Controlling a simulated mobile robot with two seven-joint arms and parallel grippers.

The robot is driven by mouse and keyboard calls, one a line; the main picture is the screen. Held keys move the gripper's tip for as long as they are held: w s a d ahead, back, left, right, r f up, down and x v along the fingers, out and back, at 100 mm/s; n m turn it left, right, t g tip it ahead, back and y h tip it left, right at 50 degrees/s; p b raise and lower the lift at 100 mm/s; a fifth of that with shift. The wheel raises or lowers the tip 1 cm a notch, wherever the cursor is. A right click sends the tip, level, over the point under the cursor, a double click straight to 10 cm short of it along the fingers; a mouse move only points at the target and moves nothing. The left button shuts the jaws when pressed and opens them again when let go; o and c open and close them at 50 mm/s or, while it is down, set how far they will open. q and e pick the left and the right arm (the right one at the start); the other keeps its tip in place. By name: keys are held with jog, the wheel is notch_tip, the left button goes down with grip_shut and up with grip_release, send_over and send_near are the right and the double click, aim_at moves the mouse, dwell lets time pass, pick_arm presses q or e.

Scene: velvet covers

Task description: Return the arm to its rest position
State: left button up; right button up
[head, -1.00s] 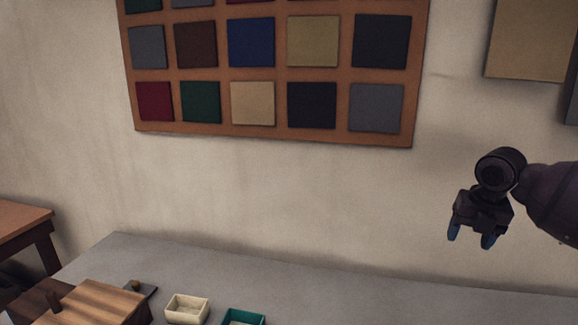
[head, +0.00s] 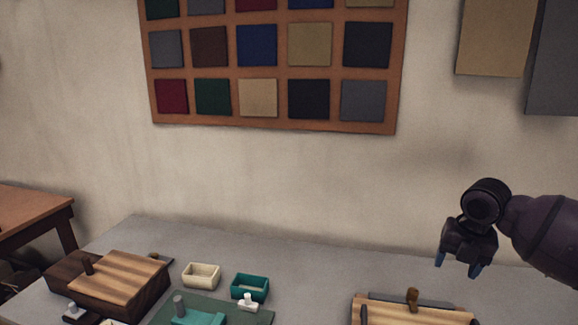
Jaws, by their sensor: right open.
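My right gripper (head: 457,266) is at the right of the head view, on the dark arm that comes in from the right edge. Its two blue-tipped fingers point down and stand apart, with nothing between them. It appears above the grey table (head: 320,267), over the right part. My left gripper is not in view.
On the table are a wooden box with a striped lid (head: 125,272), a cream tray (head: 202,275), a teal tray (head: 250,287), a green mat (head: 225,312) and a wooden board (head: 415,312) below my right gripper. A swatch board (head: 275,123) hangs on the wall.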

jog(key=s+a+f+m+y, duration=0.1)
jog(key=s+a+f+m, duration=0.5)
jog(key=s+f, duration=0.25)
jog(key=s+a+f+m+y, duration=0.1)
jog(key=s+a+f+m, duration=0.45)
jog(key=s+f, duration=0.3)
jog(key=s+d+f+m+t+h, duration=0.1)
jog(key=s+d+m+h, duration=0.1)
jog(key=s+m, duration=0.7)
jog(key=s+d+f+m+h, duration=0.1)
jog(key=s+d+m, duration=0.1)
jog(key=s+m, duration=0.75)
pick_arm(q)
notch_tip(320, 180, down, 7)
jog(key=b, duration=0.6)
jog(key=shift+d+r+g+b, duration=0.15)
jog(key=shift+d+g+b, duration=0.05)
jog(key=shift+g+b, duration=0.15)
pick_arm(e)
jog(key=w+f+t, duration=0.4)
jog(key=f, duration=0.4)
jog(key=w+f+n+t+y, duration=0.1)
jog(key=w+f+t, duration=0.3)
jog(key=f, duration=0.4)
jog(key=shift+a+f, duration=0.3)
